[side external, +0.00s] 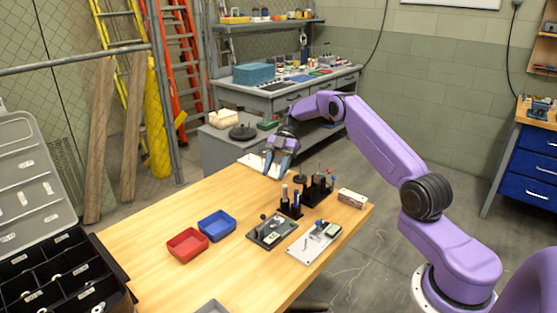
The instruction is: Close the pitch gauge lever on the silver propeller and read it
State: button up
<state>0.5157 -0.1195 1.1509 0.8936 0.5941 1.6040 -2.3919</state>
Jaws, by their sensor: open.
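My gripper (277,171) is open and empty, pointing down above the far part of the wooden table. It is apart from the fixtures on the table. A dark plate (271,231) near the table's middle carries small pale parts and a short upright post or lever. A light grey plate (313,243) to its right carries a small dark-and-pale device (332,230) and thin parts. The silver propeller and the pitch gauge lever are too small to pick out surely on these plates. Any reading is too small to see.
A red tray (187,245) and a blue tray (217,225) stand left of the plates. Dark racks holding upright tools (318,187) and a pale block (352,198) stand at the right edge. An open black compartment case (60,275) is at left.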

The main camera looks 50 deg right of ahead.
jog(key=shift+v, duration=1.8)
jog(key=c, duration=0.6)
jog(key=shift+f+m, duration=0.1)
jog(key=shift+m, duration=0.2)
grip_shut()
jog(key=a+f+m+h, duration=0.1)
jog(key=f+m, duration=0.3)
jog(key=a+f+m+h, duration=0.2)
jog(key=f+m, duration=0.2)
jog(key=a+f+m+h, duration=0.1)
jog(key=a+f+m, duration=0.1)
jog(key=f+m, duration=0.2)
jog(key=shift+w+f+m, duration=0.3)
jog(key=shift+f, duration=0.2)
jog(key=shift+s+a+r, duration=0.1)
jog(key=shift+s+a, duration=0.4)
jog(key=shift+a, duration=0.35)
jog(key=shift+s+a+r, duration=0.1)
jog(key=shift+s+a, duration=0.45)
jog(key=shift+a, duration=0.25)
